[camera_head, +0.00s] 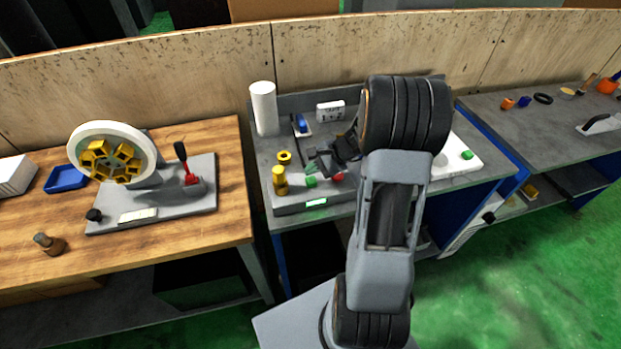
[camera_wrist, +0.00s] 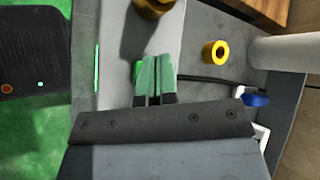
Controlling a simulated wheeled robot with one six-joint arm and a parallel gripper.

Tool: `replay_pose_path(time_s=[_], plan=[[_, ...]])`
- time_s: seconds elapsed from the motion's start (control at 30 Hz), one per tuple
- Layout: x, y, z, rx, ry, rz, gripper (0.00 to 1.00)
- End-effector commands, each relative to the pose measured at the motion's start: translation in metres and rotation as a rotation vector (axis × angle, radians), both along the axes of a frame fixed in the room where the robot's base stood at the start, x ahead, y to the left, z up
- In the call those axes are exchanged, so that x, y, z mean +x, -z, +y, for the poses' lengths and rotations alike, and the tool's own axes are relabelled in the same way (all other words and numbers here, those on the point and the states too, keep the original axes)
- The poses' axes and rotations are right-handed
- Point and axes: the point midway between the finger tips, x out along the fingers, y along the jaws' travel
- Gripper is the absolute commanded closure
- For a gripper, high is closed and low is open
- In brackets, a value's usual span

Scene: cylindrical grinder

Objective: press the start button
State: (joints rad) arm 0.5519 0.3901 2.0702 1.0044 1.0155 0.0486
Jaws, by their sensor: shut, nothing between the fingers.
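A green button (camera_head: 311,181) sits on the grey grinder's front ledge, beside a red button (camera_head: 337,177). Which is the start button is not labelled legibly. My gripper (camera_head: 311,167) is shut and empty, just behind and above the green button in the head view. In the wrist view, my gripper's green-tinted fingers (camera_wrist: 156,62) are together, and the green button (camera_wrist: 137,69) shows at their left edge, partly hidden by them. I cannot tell whether the fingers touch it. The red button is hidden in the wrist view.
A yellow cylinder (camera_head: 280,180) and yellow ring (camera_head: 284,157) stand close left of my gripper. A white roll (camera_head: 263,108) stands behind. A lit green display (camera_head: 316,202) is on the ledge's front. Another green button (camera_head: 467,155) is on a white box at right.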

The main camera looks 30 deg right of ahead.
Motion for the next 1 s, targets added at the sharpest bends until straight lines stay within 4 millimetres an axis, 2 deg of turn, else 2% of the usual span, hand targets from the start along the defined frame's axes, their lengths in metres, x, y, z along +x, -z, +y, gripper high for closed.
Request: replay_pose_path(time_s=[0.1,0.37,1.0], plan=[[0.000,-0.016,0.000,-0.001,0.000,-0.001,1.00],[0.000,-0.038,0.000,0.000,0.001,-0.001,1.00],[0.000,-0.039,0.000,0.000,0.001,0.001,1.00]])
